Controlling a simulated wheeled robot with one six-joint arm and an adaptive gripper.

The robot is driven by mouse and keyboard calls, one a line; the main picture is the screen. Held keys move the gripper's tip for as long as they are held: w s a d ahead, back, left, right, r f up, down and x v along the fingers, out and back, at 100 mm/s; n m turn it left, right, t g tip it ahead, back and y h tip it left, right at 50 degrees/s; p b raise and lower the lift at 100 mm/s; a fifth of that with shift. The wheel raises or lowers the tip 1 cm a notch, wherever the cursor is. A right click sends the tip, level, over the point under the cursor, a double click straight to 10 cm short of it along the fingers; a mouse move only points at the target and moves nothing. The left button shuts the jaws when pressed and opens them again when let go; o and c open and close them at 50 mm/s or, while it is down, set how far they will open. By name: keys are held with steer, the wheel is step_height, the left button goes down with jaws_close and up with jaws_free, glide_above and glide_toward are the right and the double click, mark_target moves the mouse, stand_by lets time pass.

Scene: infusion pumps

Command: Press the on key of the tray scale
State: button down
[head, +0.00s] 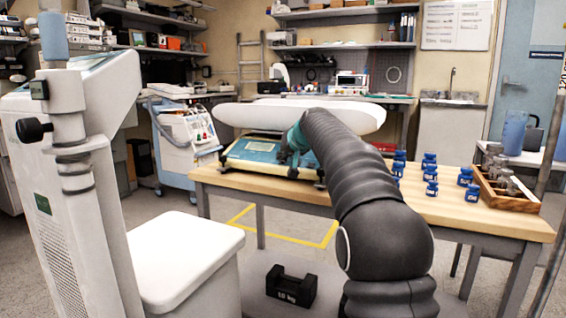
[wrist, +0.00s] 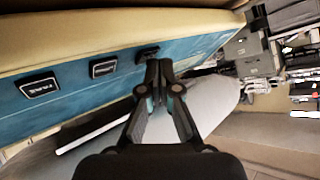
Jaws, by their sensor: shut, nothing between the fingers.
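The tray scale (head: 250,150) stands on the wooden table, with a long white tray (head: 360,118) on top and a blue front panel. In the wrist view the blue panel (wrist: 75,95) lies across the upper left and carries three dark keys in a row. The left key (wrist: 38,88) seems to read TARE; the middle key (wrist: 103,68) is too small to read. The right key (wrist: 147,53) is partly hidden by my fingertips. My gripper (wrist: 159,66) is shut and empty, its tips at that right key. I cannot tell whether they touch it.
Several blue weights (head: 430,172) stand on the table right of my arm. A wooden box (head: 505,192) with metal pieces sits at the table's right end. A black weight (head: 290,286) lies low in front. A white-topped cart (head: 180,250) is at the left.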

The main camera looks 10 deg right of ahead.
steer(key=shift+f, duration=0.2)
stand_by(0.4)
steer(key=shift+r, duration=0.2)
steer(key=shift+s+a+r+p, duration=0.1)
steer(key=shift+s+r+p, duration=0.05)
steer(key=shift+r+p, duration=0.3)
steer(key=r+p, duration=0.1)
steer(key=s+a+r+p, duration=0.1)
steer(key=r, duration=0.1)
steer(key=s+r+p, duration=0.1)
steer(key=r, duration=0.1)
steer(key=shift+a+r, duration=0.2)
steer(key=shift+r, duration=0.05)
stand_by(0.3)
